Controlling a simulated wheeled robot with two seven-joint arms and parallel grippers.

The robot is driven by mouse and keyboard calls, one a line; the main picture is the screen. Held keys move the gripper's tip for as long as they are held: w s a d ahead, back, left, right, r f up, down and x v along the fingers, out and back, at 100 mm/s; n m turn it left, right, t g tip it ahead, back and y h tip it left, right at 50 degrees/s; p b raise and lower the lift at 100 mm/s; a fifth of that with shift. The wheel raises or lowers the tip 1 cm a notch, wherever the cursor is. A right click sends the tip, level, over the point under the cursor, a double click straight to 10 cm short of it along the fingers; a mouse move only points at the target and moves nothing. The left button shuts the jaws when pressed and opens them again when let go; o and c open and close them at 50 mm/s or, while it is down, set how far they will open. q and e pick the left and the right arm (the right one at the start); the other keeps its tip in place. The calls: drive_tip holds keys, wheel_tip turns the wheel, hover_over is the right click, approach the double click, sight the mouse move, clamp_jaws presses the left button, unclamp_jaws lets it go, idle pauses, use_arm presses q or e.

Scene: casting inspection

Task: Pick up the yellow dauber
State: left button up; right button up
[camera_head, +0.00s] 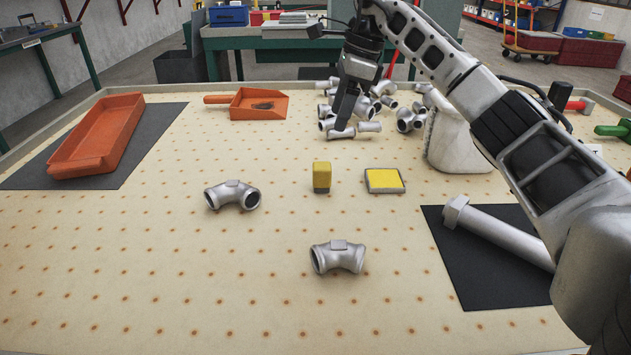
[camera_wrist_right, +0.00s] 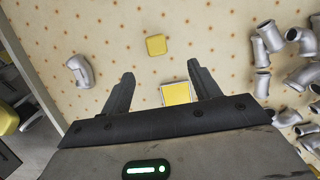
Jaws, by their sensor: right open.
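The yellow dauber (camera_head: 321,177) stands upright on the perforated table, left of a square yellow pad (camera_head: 384,180) with a grey rim. My right gripper (camera_head: 342,122) is above the table, in front of the heap of pipe fittings and beyond the dauber. In the right wrist view the gripper (camera_wrist_right: 160,82) is open and empty. There the dauber (camera_wrist_right: 156,45) shows as a yellow block beyond the fingertips, apart from them, and the yellow pad (camera_wrist_right: 176,94) shows between the fingers. My left gripper is not in view.
Two metal elbow fittings (camera_head: 233,194) and (camera_head: 338,256) lie left and in front of the dauber. A heap of fittings (camera_head: 408,118) lies behind.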

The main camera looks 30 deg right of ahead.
sight(323, 165)
drive_tip(key=b+x, duration=0.1)
drive_tip(key=x, duration=0.8)
drive_tip(key=shift+a+f, duration=0.15)
drive_tip(key=shift+f, duration=0.15)
drive_tip(key=shift+s+a+x, duration=0.1)
drive_tip(key=shift+s+x, duration=0.05)
drive_tip(key=shift+x, duration=1.15)
drive_tip(key=shift+s+a+x, duration=0.1)
drive_tip(key=shift+s+x, duration=0.05)
drive_tip(key=shift+x, duration=1.15)
drive_tip(key=c, duration=1.1)
